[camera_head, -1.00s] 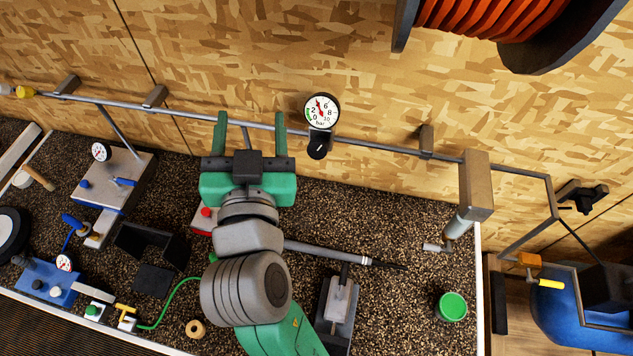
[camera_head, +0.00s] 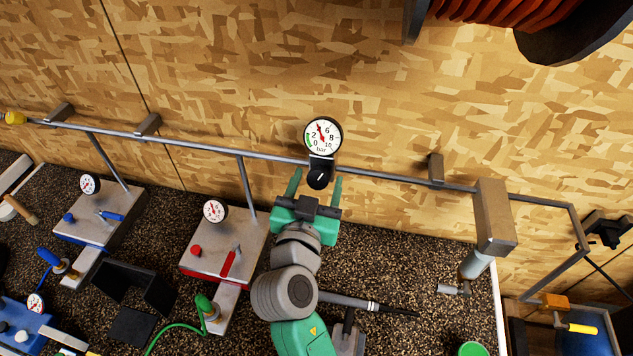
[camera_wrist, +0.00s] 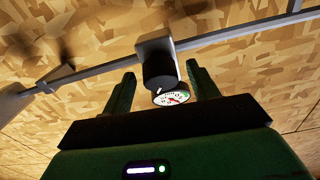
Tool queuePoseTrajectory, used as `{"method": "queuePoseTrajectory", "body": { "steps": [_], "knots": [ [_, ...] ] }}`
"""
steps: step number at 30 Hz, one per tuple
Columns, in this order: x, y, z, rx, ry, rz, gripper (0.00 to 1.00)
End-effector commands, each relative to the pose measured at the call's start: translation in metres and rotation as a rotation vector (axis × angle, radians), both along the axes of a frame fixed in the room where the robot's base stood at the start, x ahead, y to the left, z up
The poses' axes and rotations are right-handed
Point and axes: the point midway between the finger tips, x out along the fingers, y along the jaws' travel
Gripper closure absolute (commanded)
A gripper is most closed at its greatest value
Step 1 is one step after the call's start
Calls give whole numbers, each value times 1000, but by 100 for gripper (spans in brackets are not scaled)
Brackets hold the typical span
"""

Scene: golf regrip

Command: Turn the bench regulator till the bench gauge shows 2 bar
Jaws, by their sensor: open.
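The bench gauge (camera_head: 323,137) is a round white dial on the wall pipe. Its red needle points up and slightly left, near the 4 position, above the 2 mark. The bench regulator (camera_head: 319,178) is a black knob with a white mark, just below the gauge. My green gripper (camera_head: 316,177) is open, with one finger on each side of the knob in both views. I see no clear contact with the knob.
A grey pipe (camera_head: 400,176) runs along the wooden wall behind the regulator. A fixture with a red button and its own gauge (camera_head: 215,211) stands left of my arm.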

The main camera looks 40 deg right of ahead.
Motion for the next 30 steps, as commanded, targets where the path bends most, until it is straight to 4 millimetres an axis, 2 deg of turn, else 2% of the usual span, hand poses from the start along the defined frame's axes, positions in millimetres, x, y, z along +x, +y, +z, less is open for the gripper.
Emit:
{"method": "queuePoseTrajectory", "body": {
  "steps": [8, 12, 15, 19, 23, 30],
  "knots": [
    [1, -2, 0, 0, 0, 0, 43],
    [1, -1, 0, 0, 0, 0, 70],
    [1, -1, 0, 0, 0, 0, 85],
    [1, -2, 3, -18, 29, 17, 85],
    [-1, -3, 9, -96, 147, 88, 85],
    [-1, -3, 4, -194, 281, 171, 85]
  ]
}}
